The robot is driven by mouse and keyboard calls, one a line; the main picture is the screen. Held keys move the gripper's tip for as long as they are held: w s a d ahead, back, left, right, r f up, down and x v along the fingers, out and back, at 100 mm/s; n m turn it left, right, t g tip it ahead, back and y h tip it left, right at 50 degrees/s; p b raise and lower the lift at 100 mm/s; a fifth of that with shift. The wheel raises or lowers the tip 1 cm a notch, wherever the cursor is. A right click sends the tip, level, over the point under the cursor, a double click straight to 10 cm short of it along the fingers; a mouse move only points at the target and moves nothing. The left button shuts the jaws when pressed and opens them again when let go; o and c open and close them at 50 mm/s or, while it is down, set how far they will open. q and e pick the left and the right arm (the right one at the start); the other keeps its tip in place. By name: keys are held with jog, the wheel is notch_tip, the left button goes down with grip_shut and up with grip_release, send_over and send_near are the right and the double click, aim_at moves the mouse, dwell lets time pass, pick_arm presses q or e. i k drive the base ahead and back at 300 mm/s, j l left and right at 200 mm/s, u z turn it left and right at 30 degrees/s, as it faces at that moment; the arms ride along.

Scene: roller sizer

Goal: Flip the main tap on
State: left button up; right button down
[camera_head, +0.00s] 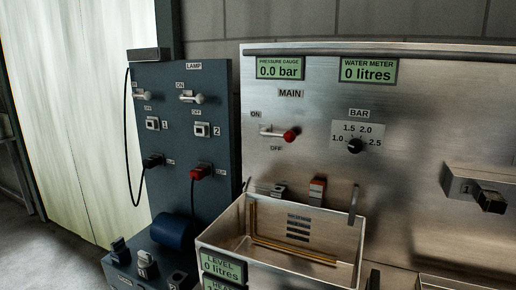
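The main tap (280,134) is a metal lever with a red knob, on the steel panel (420,110) below the MAIN label. Its knob end points right and slightly down. The ON label is at its upper left and the OFF label is just below it. The pressure gauge (280,68) reads 0.0 bar and the water meter (368,71) reads 0 litres. Neither of my grippers shows in the head view.
A BAR dial (355,146) is right of the tap. Below stands an open metal tray (230,240) with a level display (221,267). A dark panel (165,100) with switches and cables is at left. The space around the tap looks clear.

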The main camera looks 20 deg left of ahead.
aim_at(289, 137)
jog(key=k+j, duration=0.1)
jog(key=j, duration=1.05)
jog(key=k+j, duration=0.15)
jog(key=j, duration=1)
jog(key=k, duration=0.05)
